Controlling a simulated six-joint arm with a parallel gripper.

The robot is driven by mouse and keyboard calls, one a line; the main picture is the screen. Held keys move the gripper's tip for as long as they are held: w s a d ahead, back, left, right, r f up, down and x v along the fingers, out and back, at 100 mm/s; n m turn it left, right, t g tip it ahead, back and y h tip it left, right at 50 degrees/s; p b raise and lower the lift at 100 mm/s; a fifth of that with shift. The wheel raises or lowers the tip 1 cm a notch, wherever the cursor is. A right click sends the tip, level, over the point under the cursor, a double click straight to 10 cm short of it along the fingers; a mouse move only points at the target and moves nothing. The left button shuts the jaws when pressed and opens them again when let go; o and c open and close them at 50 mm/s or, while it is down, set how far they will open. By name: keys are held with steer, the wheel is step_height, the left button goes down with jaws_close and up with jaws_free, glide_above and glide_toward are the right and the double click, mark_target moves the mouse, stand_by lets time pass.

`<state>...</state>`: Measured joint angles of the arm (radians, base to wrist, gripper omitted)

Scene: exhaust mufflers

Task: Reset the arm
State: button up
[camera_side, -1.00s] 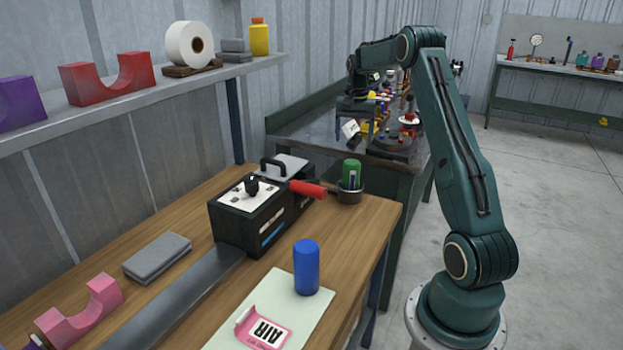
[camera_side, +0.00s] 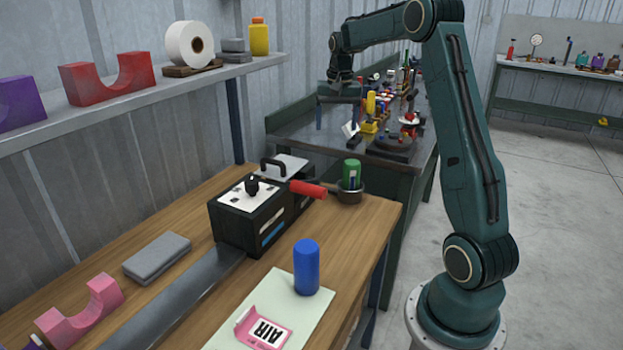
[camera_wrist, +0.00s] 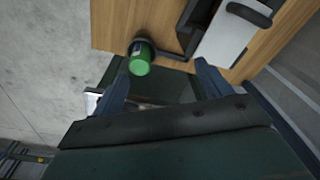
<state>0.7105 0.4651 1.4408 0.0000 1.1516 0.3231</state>
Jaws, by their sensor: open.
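My gripper (camera_side: 336,116) hangs fingers-down from my green arm, above the far dark workbench (camera_side: 300,133) in the side view. It is open, and I see nothing held between its fingers. In the wrist view its two fingers (camera_wrist: 162,80) stand apart at left and right. A green can (camera_side: 352,173) stands in a dark cup at the far right corner of the wooden table; it also shows in the wrist view (camera_wrist: 140,60), just beyond the left finger.
A black machine (camera_side: 250,215) with a red handle (camera_side: 307,188) sits on the wooden table (camera_side: 190,215). A blue cylinder (camera_side: 306,267) stands on a pale sheet nearby. Several small items crowd the dark bench. A shelf (camera_side: 150,95) runs along the left wall. Floor at right is clear.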

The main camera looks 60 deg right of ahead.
steer(key=s+a+r+n+t, duration=0.1)
steer(key=s+a+r+n, duration=0.15)
steer(key=a, duration=0.45)
steer(key=s+a+r+n, duration=0.1)
steer(key=s+a+r, duration=0.15)
steer(key=a, duration=0.45)
steer(key=s+a+r+n+t, duration=0.1)
steer(key=a+r+n, duration=0.1)
steer(key=a+r, duration=0.35)
steer(key=s+a+f+n+t, duration=0.1)
steer(key=s+a+f+n, duration=0.2)
steer(key=s+a, duration=0.4)
steer(key=s+a+f+n+t, duration=0.1)
steer(key=s+a+f+n, duration=0.2)
steer(key=s+a, duration=0.4)
steer(key=shift+s+t+y, duration=0.3)
steer(key=shift+s+t, duration=0.1)
steer(key=shift+s, duration=0.15)
steer(key=shift+c, duration=0.5)
